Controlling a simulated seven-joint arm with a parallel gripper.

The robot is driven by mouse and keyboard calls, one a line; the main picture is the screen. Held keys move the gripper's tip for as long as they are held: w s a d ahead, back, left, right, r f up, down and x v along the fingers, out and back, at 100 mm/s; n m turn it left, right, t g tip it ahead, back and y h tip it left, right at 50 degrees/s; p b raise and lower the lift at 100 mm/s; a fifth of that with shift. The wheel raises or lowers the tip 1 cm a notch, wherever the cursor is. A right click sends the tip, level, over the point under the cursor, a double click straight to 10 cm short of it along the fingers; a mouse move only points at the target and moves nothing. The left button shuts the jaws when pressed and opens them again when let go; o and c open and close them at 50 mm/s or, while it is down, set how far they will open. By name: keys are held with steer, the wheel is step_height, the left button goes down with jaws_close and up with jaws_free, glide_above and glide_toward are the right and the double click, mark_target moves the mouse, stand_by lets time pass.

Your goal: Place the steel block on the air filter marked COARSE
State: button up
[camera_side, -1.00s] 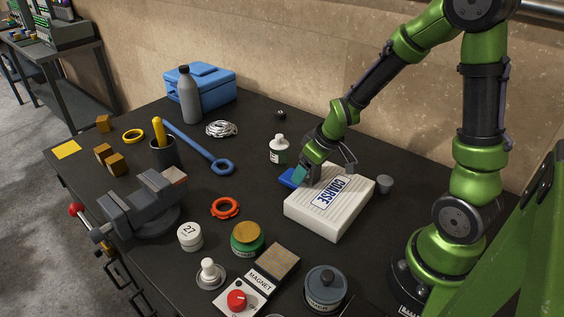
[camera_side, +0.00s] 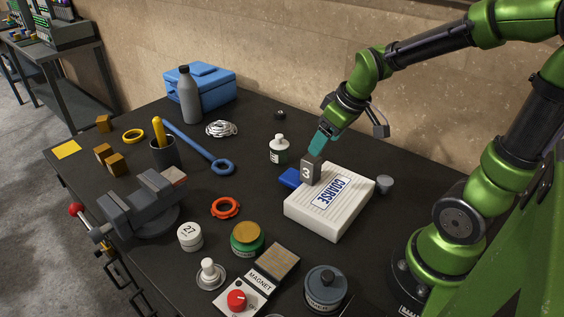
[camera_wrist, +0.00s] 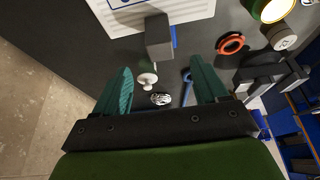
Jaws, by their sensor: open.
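The steel block (camera_side: 311,169) is a grey block marked 3. It stands upright on the far left part of the white air filter (camera_side: 341,221) marked COARSE, which lies flat on the table. The block also shows in the wrist view (camera_wrist: 159,38), with the filter (camera_wrist: 197,12) at the top. My gripper (camera_side: 316,150) is just above the block in the side view, its teal fingers pointing down. In the wrist view my gripper (camera_wrist: 163,84) has its fingers wide apart, with nothing held between them and the block beyond the tips.
A blue object (camera_side: 290,178) lies beside the filter's far left edge. A white bottle (camera_side: 279,150) stands behind it, and a small grey cup (camera_side: 385,185) is right of the filter. An orange ring (camera_side: 225,208) and a green tin (camera_side: 247,239) are to the left and front.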

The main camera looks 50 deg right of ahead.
steer(key=s+a+r+m+t+y, duration=0.2)
steer(key=s+a+r+m, duration=0.2)
steer(key=s+a+r, duration=0.3)
steer(key=shift+a+r+t, duration=0.3)
steer(key=shift+a+r, duration=0.15)
steer(key=shift+a, duration=0.75)
